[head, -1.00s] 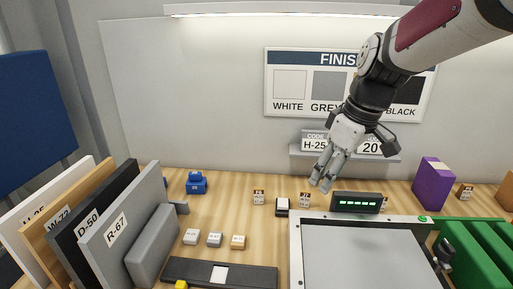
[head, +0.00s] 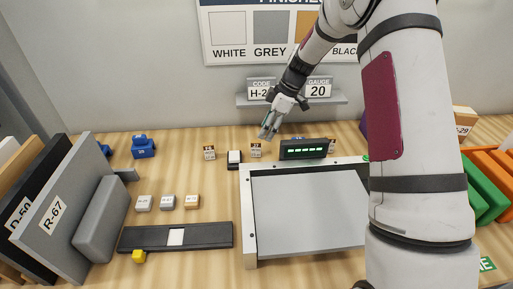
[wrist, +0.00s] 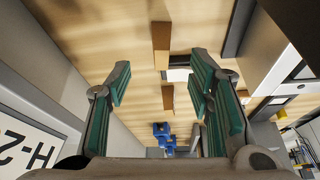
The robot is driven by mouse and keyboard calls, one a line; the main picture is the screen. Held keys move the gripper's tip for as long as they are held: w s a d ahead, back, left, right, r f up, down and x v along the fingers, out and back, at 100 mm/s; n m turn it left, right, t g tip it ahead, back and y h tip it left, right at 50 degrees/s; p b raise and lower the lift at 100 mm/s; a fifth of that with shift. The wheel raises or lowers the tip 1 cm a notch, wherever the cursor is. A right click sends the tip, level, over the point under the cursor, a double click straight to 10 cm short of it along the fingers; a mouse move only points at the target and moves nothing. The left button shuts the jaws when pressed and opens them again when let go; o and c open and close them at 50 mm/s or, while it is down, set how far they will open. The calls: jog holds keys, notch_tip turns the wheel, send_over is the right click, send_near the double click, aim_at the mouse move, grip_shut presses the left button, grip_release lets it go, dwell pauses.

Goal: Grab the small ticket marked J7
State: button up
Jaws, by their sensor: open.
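Small brown-backed tickets with white faces stand on the wooden bench: one (head: 209,152) left of a small white-topped black block (head: 234,157), and one (head: 256,150) right of it. Another ticket (head: 332,146) is partly hidden behind the display. The print is tiny; the ticket right of the block seems to read J7, but I cannot be sure. My gripper (head: 267,133) is open and empty, just above and behind that ticket. In the wrist view, that ticket (wrist: 162,45) shows as a brown strip beyond the fingertips, and the left ticket (wrist: 167,97) shows between the fingers.
A dark display (head: 302,149) with green lights stands close right of the ticket, behind a grey framed panel (head: 305,212). A wall shelf (head: 292,100) with H-2 and 20 signs is behind my gripper. A blue object (head: 143,148) sits left. Sample blocks and leaning boards (head: 62,200) are front left.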

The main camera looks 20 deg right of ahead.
aim_at(259, 141)
jog(key=p+x, duration=0.1)
jog(key=x, duration=0.8)
jog(key=shift+f+p, duration=0.15)
jog(key=shift+p, duration=0.2)
jog(key=shift+c, duration=0.6)
jog(key=c, duration=0.9)
